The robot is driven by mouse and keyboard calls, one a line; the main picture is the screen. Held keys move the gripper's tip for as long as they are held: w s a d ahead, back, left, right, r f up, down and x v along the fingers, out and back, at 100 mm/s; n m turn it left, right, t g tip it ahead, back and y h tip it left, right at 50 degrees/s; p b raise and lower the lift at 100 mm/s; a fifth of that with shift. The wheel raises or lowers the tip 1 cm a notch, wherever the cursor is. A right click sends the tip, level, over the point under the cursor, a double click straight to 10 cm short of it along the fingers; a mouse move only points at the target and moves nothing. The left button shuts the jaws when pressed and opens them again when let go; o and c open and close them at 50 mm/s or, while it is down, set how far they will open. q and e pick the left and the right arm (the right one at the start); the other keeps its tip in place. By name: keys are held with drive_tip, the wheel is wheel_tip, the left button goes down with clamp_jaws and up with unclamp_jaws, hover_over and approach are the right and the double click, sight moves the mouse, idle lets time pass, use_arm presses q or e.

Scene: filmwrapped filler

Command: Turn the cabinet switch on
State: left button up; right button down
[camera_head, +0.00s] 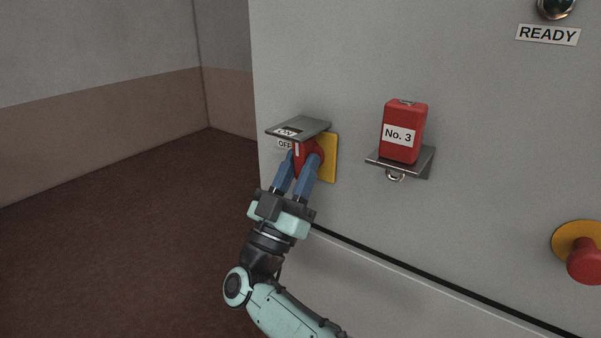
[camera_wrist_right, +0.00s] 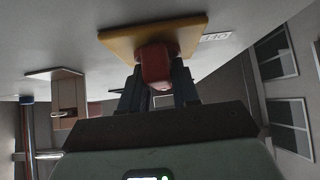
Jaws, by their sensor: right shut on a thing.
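The cabinet switch has a red handle (camera_head: 300,149) on a yellow plate (camera_head: 330,158) on the grey cabinet front (camera_head: 340,60). A grey metal flap (camera_head: 305,127) juts out above it. A label reading OFF (camera_head: 285,144) sits to its left, and a partly covered ON label is on the flap area above. My right gripper (camera_head: 304,165) is shut on the red handle from below. In the right wrist view the red handle (camera_wrist_right: 155,66) is between the fingers, below the yellow plate (camera_wrist_right: 150,37). My left gripper is not in view.
A red block marked No. 3 (camera_head: 403,135) stands on a small metal shelf (camera_head: 420,162) right of the switch. A red mushroom button (camera_head: 585,262) is at the lower right. A READY label (camera_head: 548,35) is at the top right. The floor left of the cabinet is clear.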

drive_tip(key=shift+m+g+h, duration=0.6)
drive_tip(key=shift+m+h, duration=0.3)
drive_tip(key=shift+m, duration=0.1)
drive_tip(key=c, duration=0.9)
unclamp_jaws()
drive_tip(key=shift+a, duration=0.1)
drive_tip(key=v, duration=1.3)
drive_tip(key=shift+s+f, duration=0.1)
